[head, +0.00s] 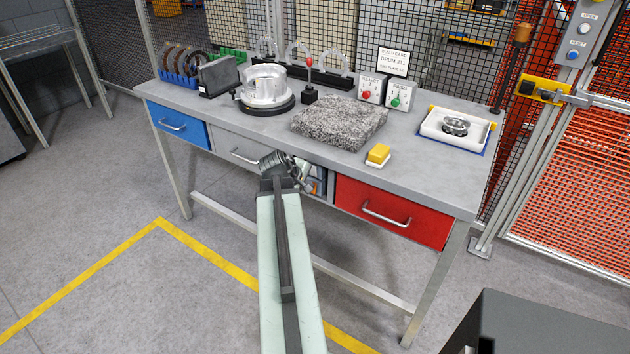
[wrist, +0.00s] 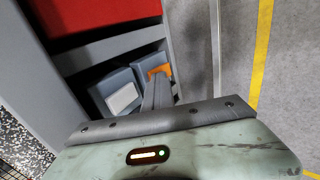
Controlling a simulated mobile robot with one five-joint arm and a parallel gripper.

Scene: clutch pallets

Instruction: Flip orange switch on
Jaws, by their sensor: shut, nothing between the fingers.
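The orange switch (wrist: 159,71) shows in the wrist view on a blue-grey housing in an open bay under the bench top. My gripper (wrist: 158,78) is shut and empty, with its fingers pointing at the switch and covering its lower part. I cannot tell whether they touch or which way the switch is set. A pale grey switch (wrist: 123,98) on a similar housing lies left of it. In the head view my gripper (head: 304,181) is at the bench front between the drawers, and mostly hides the bay.
The grey workbench (head: 250,130) has a red drawer (head: 390,212) right of the bay and grey and blue drawers (head: 180,124) to the left. A yellow block (head: 378,153) sits near the front edge. The floor in front is clear, with yellow lines.

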